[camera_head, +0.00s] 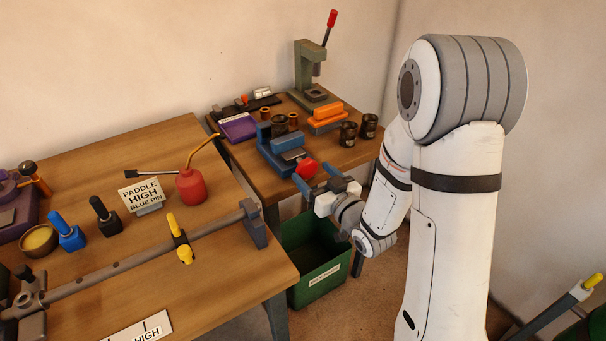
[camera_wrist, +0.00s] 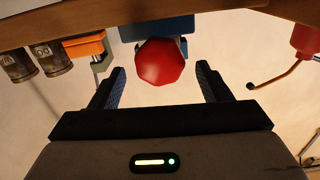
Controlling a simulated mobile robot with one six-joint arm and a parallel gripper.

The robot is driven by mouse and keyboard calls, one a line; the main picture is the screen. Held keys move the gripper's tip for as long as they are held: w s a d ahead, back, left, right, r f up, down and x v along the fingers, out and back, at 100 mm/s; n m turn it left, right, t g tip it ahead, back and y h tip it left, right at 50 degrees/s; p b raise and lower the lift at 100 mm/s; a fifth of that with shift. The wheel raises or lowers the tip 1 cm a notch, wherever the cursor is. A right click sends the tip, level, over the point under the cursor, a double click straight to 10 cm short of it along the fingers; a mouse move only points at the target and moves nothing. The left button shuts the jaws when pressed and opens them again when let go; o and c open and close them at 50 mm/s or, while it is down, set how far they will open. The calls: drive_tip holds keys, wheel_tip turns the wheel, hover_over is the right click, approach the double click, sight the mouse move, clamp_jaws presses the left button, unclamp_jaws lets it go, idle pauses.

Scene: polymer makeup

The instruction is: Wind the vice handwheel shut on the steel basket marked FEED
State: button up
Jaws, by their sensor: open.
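The blue vice (camera_head: 283,152) stands at the front edge of the far bench. Its red handwheel (camera_head: 306,168) faces my gripper (camera_head: 310,171). In the wrist view the handwheel (camera_wrist: 160,62) lies between the two spread fingers, with a gap on each side. My gripper is open and holds nothing. A dark round container (camera_head: 280,124) shows at the vice's back end; I cannot tell whether it sits between the jaws. Two more dark containers (camera_head: 348,133) (camera_head: 369,125) stand to the right. Their pale labels are too small to read, so I cannot tell which is FEED.
An orange block-like device (camera_head: 326,117) stands right of the vice, and a purple tray (camera_head: 238,128) to the left. A green press (camera_head: 308,75) stands behind. A green bin (camera_head: 318,265) is on the floor below. The near bench holds a red oil can (camera_head: 190,187) and a sign (camera_head: 143,195).

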sight(310, 169)
drive_tip(key=x, duration=0.3)
drive_tip(key=shift+w+a+r+p, duration=0.1)
drive_tip(key=shift+w+a+p, duration=0.1)
drive_tip(key=shift+w+p, duration=0.15)
drive_tip(key=shift+x, duration=0.8)
